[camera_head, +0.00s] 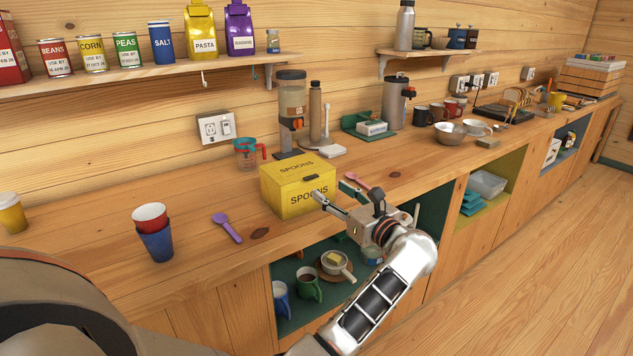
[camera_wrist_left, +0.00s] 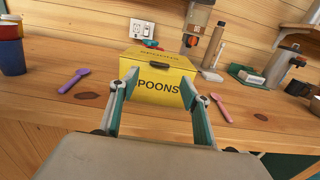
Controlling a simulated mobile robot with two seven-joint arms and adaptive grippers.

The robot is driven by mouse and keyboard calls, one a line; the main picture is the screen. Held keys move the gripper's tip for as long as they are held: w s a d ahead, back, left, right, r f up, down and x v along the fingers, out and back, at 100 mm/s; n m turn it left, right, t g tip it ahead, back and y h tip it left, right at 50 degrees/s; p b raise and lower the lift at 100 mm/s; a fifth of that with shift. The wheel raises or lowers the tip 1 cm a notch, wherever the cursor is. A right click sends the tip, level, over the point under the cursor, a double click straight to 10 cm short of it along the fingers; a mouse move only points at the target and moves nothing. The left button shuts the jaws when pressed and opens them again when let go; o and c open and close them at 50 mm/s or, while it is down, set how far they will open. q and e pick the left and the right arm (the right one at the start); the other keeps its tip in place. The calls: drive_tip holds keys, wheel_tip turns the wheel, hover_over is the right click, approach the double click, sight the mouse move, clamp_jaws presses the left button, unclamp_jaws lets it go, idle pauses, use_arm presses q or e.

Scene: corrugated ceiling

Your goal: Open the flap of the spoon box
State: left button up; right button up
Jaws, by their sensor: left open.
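The yellow spoon box (camera_head: 285,197) stands on the wooden counter, with "SPOONS" on its top and front. Its top flap (camera_head: 297,170) lies shut, with a dark handle (camera_head: 310,177) near the front edge. In the left wrist view the box (camera_wrist_left: 160,92) is straight ahead and its handle (camera_wrist_left: 159,65) shows between and beyond the fingertips. My left gripper (camera_head: 331,190) is open and empty, in front of the box's right front side; its fingers also show in the left wrist view (camera_wrist_left: 159,84). Contact with the box cannot be told. My right gripper is not in view.
A purple spoon (camera_head: 227,228) and stacked cups (camera_head: 154,236) are left of the box. A pink spoon (camera_head: 358,179) lies to its right. A measuring cup (camera_head: 246,152) and a coffee grinder (camera_head: 291,112) stand behind. An open shelf below holds mugs (camera_head: 308,284).

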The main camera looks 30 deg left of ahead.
sight(313, 178)
use_arm(q)
drive_tip(key=x, duration=0.7)
drive_tip(key=shift+w+a+p, duration=0.15)
drive_tip(key=shift+a+p, duration=0.2)
drive_tip(key=shift+p, duration=0.05)
clamp_jaws()
